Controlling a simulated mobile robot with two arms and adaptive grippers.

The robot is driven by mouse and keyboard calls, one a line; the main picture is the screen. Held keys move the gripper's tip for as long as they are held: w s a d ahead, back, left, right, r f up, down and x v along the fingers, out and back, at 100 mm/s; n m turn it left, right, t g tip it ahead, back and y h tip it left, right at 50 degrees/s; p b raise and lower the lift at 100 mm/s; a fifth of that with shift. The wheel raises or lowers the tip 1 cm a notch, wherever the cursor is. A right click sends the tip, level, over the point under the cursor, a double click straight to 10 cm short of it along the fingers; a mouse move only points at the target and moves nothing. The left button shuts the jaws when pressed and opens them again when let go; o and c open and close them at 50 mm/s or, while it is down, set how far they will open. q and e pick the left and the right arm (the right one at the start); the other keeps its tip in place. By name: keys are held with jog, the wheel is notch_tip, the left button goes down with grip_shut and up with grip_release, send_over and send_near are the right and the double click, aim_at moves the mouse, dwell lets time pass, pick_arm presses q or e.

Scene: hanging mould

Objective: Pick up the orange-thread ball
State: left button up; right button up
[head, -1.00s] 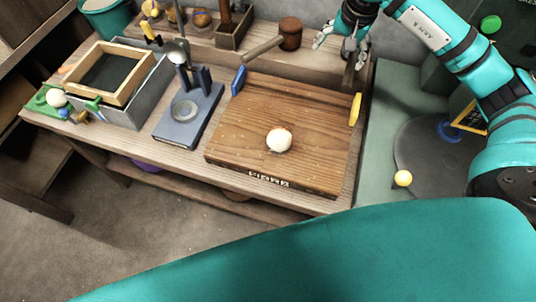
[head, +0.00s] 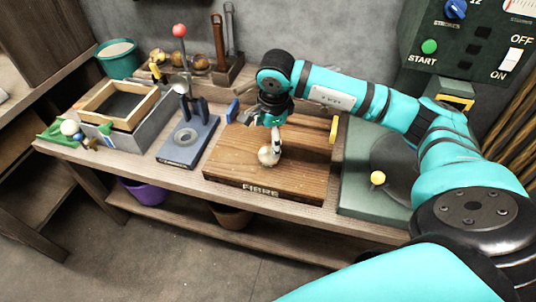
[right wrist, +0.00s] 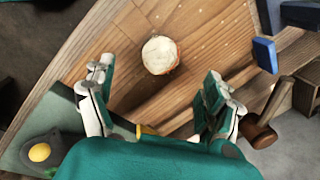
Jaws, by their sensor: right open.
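A pale, whitish ball (head: 265,158) rests on the wooden board marked FIBRE (head: 240,175). In the right wrist view the ball (right wrist: 160,55) shows some orange at its edge. My right gripper (head: 275,140) is above the board, close over the ball, and partly covers it in the head view. In the right wrist view the gripper's fingers (right wrist: 158,108) are spread wide and empty. The ball lies beyond their tips, roughly centred between them. My left gripper is not in view.
Another white ball (head: 69,127) sits on a green cloth at far left. A blue press stand (head: 188,140) and a wooden-framed box (head: 118,106) stand left of the board. A yellow knob (head: 377,178) is at right. A mallet (right wrist: 258,128) lies beside the board.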

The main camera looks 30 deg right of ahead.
aim_at(268, 150)
jog(key=f, duration=0.4)
jog(key=shift+w, duration=0.35)
jog(key=f, duration=0.2)
jog(key=w+f+p, duration=0.1)
jog(key=f, duration=0.1)
jog(key=shift+d+f, duration=0.1)
jog(key=shift+d, duration=0.2)
jog(key=shift+w+f, duration=0.1)
jog(key=shift+f, duration=0.4)
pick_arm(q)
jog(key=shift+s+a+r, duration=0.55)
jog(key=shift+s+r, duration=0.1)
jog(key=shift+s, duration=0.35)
pick_arm(e)
jog(key=c, duration=1.3)
